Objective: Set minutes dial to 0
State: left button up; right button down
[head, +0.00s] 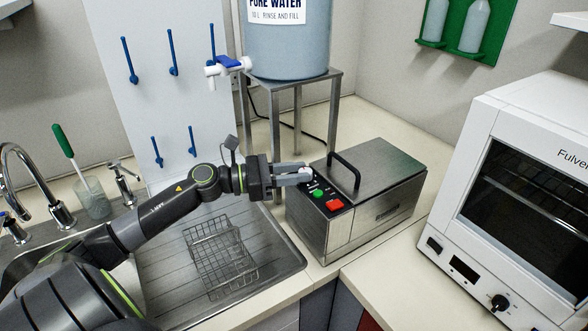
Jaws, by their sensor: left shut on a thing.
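A steel box-shaped bath (395,165) with a black handle (343,172) stands on the counter, centre right. Its dark sloping control panel (325,208) carries green lit parts (317,193) and a red switch (335,205). My left gripper (306,174) reaches in from the left to the far-left end of this panel. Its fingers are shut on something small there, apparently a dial. The fingers hide it, so its pointer and setting cannot be read. My right gripper is not in view.
A sink drainer with a wire basket (220,260) lies below my left arm. A blue water tank (290,40) on a metal stand (335,85) is behind. A white oven (530,190) with a black knob (500,302) stands at right. Counter between bath and oven is clear.

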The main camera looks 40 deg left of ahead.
pick_arm(q)
jog(key=shift+s+d+r+n+t+y+p, duration=0.15)
jog(key=shift+n+t+y+p, duration=0.55)
jog(key=shift+y+p, duration=0.25)
jog(key=shift+n+t+y+p, duration=0.3)
jog(key=shift+n+y+p, duration=0.15)
jog(key=shift+p, duration=0.15)
jog(key=shift+f, duration=0.25)
jog(key=o, duration=1)
jog(key=shift+c, duration=0.2)
